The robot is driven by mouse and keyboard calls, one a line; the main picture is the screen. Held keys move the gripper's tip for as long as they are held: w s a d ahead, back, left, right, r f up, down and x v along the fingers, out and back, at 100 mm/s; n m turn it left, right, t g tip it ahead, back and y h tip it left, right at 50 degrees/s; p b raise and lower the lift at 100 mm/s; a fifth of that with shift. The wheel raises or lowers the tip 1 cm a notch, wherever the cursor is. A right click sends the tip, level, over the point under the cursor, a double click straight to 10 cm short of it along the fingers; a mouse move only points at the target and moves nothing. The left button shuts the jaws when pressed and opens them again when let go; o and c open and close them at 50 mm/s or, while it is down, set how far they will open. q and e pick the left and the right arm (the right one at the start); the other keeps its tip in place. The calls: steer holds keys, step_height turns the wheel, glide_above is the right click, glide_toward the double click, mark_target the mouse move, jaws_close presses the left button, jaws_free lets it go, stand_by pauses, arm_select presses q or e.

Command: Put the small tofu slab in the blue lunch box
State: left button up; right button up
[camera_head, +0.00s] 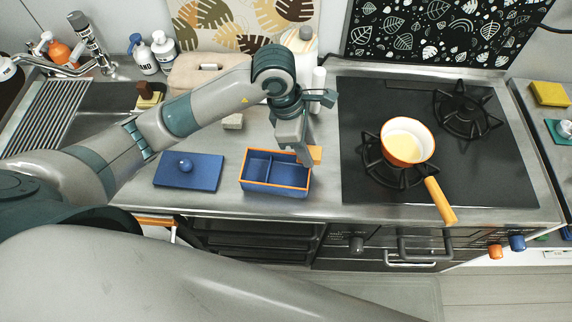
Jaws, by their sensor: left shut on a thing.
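The blue lunch box (274,188) has an orange rim and stands open near the counter's front edge. A divider splits it into compartments, and I see nothing in the visible parts. My left gripper (306,156) points down at the box's right back corner. It is shut on a small tan-orange block (317,155), which is partly hidden by the fingers. The block shows just right of the box's rim; I cannot tell its height above the counter. A pale off-white block (233,121) lies on the counter behind the box. My right gripper is not in view.
A blue lid (205,172) with a round knob lies left of the box. The stove (380,105) to the right bears an orange-rimmed pan (405,150) with a yellow handle. The sink (110,97) is at the left.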

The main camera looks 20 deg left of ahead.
mark_target(291, 178)
arm_select(q)
steer(key=s+a+f+p, duration=0.1)
steer(key=a, duration=0.1)
steer(key=s+a+f+p, duration=0.1)
steer(key=s+a+f, duration=0.1)
steer(key=shift+s, duration=0.25)
steer(key=shift+f, duration=0.15)
step_height(291, 178, down, 3)
steer(key=shift+f+p, duration=0.15)
steer(key=shift+p, duration=0.85)
steer(key=shift+f, duration=0.2)
steer(key=shift+f+b, duration=0.3)
steer(key=o, duration=0.8)
steer(key=shift+r, duration=0.1)
steer(key=shift+c, duration=0.2)
